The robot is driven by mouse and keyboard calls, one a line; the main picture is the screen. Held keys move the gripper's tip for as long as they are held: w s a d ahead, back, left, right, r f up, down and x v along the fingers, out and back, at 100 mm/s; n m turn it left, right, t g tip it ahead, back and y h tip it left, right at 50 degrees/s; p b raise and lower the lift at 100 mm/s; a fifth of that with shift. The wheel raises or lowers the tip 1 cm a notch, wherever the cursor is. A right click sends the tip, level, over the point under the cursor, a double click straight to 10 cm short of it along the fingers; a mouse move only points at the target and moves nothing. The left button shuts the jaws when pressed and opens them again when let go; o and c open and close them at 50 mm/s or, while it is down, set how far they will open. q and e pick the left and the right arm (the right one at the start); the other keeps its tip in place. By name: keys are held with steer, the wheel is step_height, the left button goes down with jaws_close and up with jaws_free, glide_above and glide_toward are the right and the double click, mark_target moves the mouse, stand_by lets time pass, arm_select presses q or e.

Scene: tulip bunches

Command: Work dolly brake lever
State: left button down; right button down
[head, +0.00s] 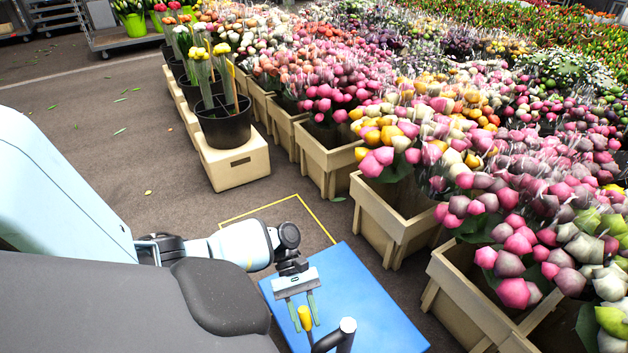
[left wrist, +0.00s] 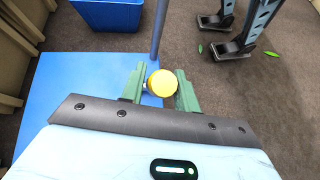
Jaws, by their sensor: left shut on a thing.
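The brake lever has a yellow knob (head: 304,317) on a thin stalk at the front end of the blue dolly deck (head: 362,285). My left gripper (head: 306,322) points down over it, with one green finger on each side. In the left wrist view, the yellow knob (left wrist: 161,83) sits between the two green fingers of my left gripper (left wrist: 160,90), which is shut on it. The lower part of the lever is hidden below the knob. My right gripper is in neither view.
A blue crate (left wrist: 106,14) shows in the left wrist view. Wooden crates of tulips (head: 393,215) line the right side. Yellow floor lines (head: 318,220) lie beyond the dolly, with open floor leftward.

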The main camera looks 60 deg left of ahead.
arm_select(q)
steer(key=shift+a+f, duration=0.3)
steer(key=shift+a, duration=0.55)
steer(key=c, duration=1.4)
jaws_free()
steer(key=shift+o, duration=1.7)
steer(key=shift+d, duration=0.1)
steer(key=v, duration=0.8)
